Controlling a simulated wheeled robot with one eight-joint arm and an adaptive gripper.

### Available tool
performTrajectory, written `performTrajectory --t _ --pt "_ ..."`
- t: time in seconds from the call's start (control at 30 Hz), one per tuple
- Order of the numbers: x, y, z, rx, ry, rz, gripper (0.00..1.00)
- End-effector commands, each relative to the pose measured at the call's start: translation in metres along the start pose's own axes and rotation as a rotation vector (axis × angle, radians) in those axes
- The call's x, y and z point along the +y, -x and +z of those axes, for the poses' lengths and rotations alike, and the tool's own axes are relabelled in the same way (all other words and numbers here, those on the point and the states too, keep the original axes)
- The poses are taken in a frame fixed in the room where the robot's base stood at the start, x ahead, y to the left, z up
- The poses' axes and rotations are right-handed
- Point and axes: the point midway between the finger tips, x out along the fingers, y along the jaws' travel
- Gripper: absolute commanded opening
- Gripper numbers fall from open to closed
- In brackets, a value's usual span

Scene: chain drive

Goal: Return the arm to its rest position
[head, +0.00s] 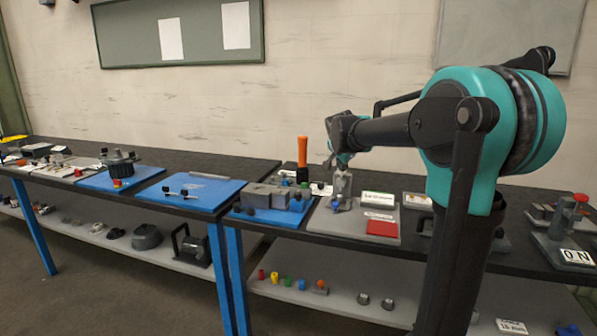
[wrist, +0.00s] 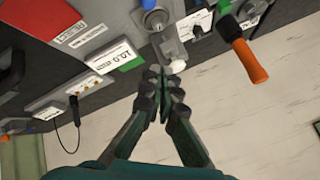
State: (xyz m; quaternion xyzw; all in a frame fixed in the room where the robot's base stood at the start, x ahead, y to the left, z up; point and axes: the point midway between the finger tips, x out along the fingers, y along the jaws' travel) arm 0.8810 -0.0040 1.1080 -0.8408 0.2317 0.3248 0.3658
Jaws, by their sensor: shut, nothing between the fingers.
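My gripper (wrist: 164,72) is shut with nothing between its fingers in the wrist view. In the head view my arm reaches left over the workbench, and my gripper (head: 335,160) is small and partly hidden at its end, above a grey board (head: 330,222). In the wrist view a grey metal fixture with a blue part (wrist: 149,5) lies just beyond the fingertips; I cannot tell whether they touch it. An orange handle (wrist: 248,62) is to the right of the fingers in that view, and it stands upright in the head view (head: 302,150).
A white sign (head: 377,199) and a red patch (head: 382,228) are on the grey board. A blue mat (head: 205,192) lies to the left. A stand with a red knob (head: 580,198) is at the far right. The lower shelf (head: 345,305) holds several small coloured parts.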

Motion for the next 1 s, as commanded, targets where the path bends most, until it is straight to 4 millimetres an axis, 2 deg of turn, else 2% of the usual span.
performTrajectory --t 0.27,0.47,0.57,0.8,0.9,1.0 --pt "0.054 0.002 0.026 -0.04 0.111 0.036 0.0" --pt "0.114 0.007 0.059 -0.094 0.244 0.068 0.0" --pt "0.157 0.011 0.083 -0.136 0.333 0.084 0.0" --pt "0.288 0.033 0.174 -0.287 0.625 0.089 0.0" --pt "0.335 0.044 0.21 -0.346 0.733 0.074 0.0" --pt "0.368 0.053 0.238 -0.391 0.816 0.055 0.0"
